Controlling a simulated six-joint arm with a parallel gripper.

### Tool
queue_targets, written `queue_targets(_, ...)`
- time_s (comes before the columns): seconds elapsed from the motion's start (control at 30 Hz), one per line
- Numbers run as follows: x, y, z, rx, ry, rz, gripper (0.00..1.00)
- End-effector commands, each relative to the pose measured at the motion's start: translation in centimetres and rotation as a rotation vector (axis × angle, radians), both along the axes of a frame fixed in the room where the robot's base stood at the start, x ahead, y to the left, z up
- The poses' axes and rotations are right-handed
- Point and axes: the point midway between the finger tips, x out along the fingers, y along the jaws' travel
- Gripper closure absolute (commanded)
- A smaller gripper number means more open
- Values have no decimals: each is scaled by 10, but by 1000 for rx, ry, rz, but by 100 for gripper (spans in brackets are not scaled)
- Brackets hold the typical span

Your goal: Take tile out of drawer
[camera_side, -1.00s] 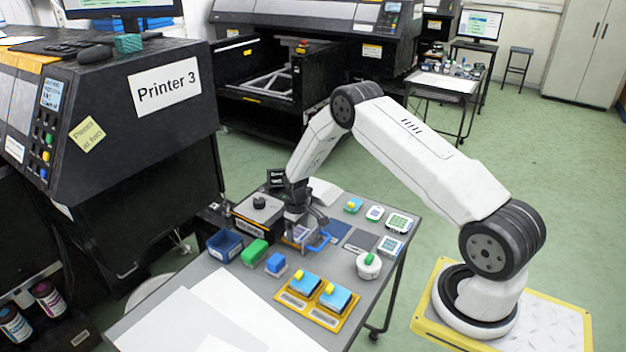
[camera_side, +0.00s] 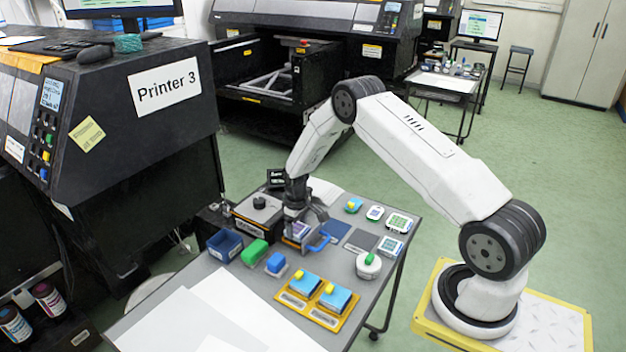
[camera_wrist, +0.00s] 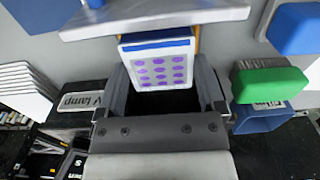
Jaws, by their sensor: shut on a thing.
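The tile (camera_wrist: 158,68) is white with rows of purple dots and a blue edge. In the wrist view it sits between the fingers of my gripper (camera_wrist: 163,88), which is shut on it. In the side view my gripper (camera_side: 300,218) is low over the small open drawer with the blue handle (camera_side: 320,243), and the tile (camera_side: 298,231) shows just below the fingers. My gripper hides part of the drawer, so I cannot tell whether the tile is clear of its floor.
A yellow tray (camera_side: 315,303) with blue pieces lies in front. A round white container (camera_side: 369,265) stands at right. White sheets cover the table's near left.

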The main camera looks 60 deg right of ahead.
Motion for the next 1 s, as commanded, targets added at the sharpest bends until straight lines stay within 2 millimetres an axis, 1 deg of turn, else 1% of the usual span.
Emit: queue_targets(1.0, 0, 0, 51, 0, -1, 0, 55)
